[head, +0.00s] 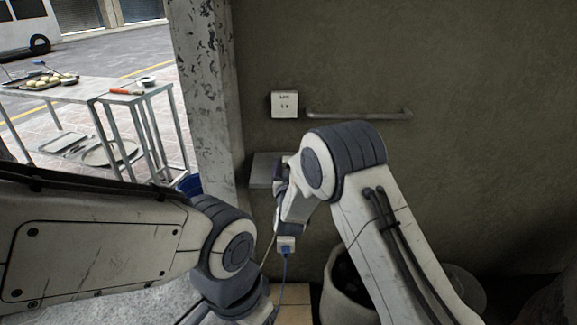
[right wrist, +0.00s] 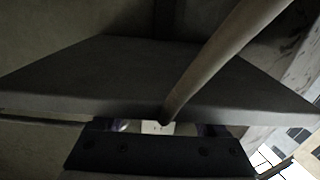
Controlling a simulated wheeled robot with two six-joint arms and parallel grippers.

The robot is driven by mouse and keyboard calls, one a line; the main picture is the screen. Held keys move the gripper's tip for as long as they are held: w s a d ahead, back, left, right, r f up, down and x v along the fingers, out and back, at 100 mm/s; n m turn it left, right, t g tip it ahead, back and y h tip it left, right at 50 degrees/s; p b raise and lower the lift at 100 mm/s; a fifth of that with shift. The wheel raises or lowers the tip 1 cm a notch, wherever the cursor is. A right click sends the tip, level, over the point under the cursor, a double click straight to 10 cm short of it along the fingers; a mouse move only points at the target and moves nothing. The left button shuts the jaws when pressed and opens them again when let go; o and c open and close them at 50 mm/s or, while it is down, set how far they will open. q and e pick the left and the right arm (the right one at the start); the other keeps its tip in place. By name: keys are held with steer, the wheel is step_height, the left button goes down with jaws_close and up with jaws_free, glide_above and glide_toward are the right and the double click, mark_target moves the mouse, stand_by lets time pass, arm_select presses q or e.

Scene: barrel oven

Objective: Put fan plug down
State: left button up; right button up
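The fan plug (head: 287,245), a small white and blue piece, shows in the head view just below my right gripper (head: 281,190). A blue cable runs down from it. My right gripper is in front of a grey wall shelf (head: 262,171), which also shows large and close in the right wrist view (right wrist: 150,78).
A white wall socket (head: 285,104) and a metal rail (head: 358,114) are on the wall above. A tan rod (right wrist: 215,60) crosses close in front of the shelf. A pale bin (head: 340,290) stands below my right arm. A metal table (head: 75,92) with trays stands outside at left.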

steer(key=shift+r+p, duration=0.55)
steer(key=shift+r, duration=0.05)
steer(key=s, duration=1.2)
steer(key=shift+d, duration=0.1)
